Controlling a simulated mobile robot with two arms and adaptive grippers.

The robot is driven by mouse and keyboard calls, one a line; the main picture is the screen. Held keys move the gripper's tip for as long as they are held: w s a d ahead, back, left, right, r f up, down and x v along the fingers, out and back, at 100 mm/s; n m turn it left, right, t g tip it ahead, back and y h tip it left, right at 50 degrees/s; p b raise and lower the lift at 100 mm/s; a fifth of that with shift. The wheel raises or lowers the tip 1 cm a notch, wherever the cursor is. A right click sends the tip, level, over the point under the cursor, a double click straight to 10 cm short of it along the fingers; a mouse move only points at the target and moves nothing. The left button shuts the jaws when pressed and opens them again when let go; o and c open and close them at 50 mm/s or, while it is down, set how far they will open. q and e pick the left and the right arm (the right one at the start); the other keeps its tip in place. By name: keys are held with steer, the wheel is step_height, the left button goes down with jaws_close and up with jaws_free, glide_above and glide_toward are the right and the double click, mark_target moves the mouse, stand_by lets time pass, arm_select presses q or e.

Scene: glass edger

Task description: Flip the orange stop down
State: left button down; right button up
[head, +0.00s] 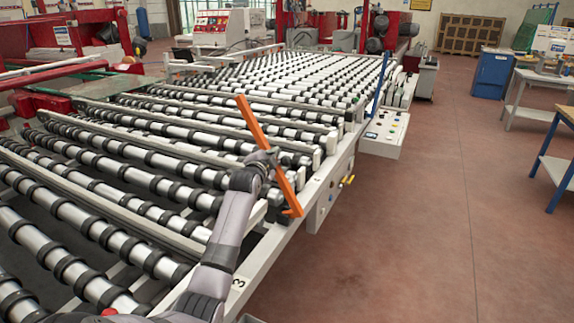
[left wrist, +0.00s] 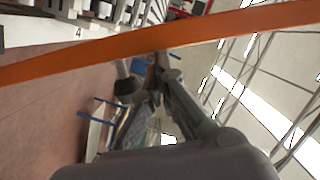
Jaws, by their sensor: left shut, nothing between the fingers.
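The orange stop (head: 252,122) is a long flat bar at the right edge of the roller table. It stands up from its low end by the frame rail and leans to the left at the top. My left gripper (head: 270,158) is at the middle of the bar, on its left side, shut and empty. In the left wrist view the orange stop (left wrist: 80,61) crosses the upper picture, and my left gripper's fingers (left wrist: 158,62) reach up to its lower edge. I cannot tell whether they touch it. My right gripper is in neither view.
The roller table (head: 120,188) with black-ringed rollers fills the left and middle. A blue upright bar (head: 379,82) stands farther along its edge, by a white control box (head: 384,133). A blue cabinet (head: 492,72) stands at the right. The reddish floor right of the table is clear.

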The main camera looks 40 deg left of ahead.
arm_select(q)
steer(key=s+a+f+n+h+b, duration=0.1)
steer(key=a+f+n+h+b, duration=0.1)
steer(key=a+f+n+b, duration=0.3)
steer(key=s+a+f+n+h+b, duration=0.1)
steer(key=a+f+n+b, duration=0.4)
steer(key=a+b, duration=0.7)
steer(key=shift+s+f+h+b, duration=0.2)
steer(key=shift+s+h+b, duration=0.2)
steer(key=shift+s+b, duration=0.3)
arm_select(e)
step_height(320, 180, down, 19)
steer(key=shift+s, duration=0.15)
arm_select(q)
steer(key=shift+s, duration=0.1)
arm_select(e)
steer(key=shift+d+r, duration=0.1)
arm_select(q)
steer(key=shift+r, duration=0.1)
step_height(320, 180, up, 10)
